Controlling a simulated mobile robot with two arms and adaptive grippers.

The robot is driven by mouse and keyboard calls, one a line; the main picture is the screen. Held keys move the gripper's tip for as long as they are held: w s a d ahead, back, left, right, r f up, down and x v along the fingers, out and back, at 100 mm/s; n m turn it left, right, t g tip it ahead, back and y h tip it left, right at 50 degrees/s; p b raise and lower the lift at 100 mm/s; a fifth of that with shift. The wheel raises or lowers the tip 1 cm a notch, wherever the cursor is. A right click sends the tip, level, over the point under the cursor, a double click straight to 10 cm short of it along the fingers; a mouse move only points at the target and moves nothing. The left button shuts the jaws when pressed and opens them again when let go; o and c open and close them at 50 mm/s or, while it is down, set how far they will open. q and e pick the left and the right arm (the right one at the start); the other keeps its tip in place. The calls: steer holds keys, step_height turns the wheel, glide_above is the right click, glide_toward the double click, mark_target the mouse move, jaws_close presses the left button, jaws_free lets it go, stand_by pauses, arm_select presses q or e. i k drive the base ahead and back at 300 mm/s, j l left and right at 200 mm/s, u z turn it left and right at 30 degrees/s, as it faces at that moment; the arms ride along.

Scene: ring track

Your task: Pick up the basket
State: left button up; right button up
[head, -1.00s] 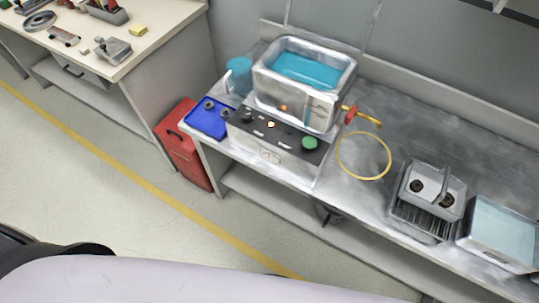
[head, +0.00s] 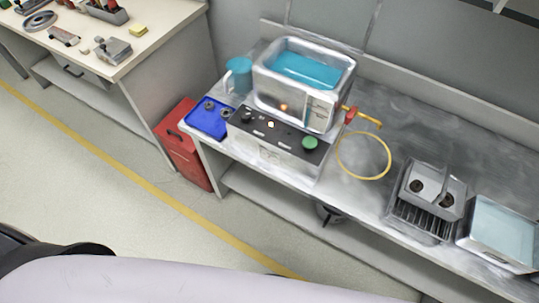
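A red can (head: 183,145) stands beside the bench. The floor in front is clear.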

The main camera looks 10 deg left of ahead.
mark_target(436, 183)
steer(key=l+z, duration=0.1)
steer(key=z, duration=0.3)
steer(key=l+z, duration=0.1)
steer(key=z, duration=0.3)
steer(key=l+z, duration=0.1)
steer(key=z, duration=0.25)
steer(key=k, duration=0.05)
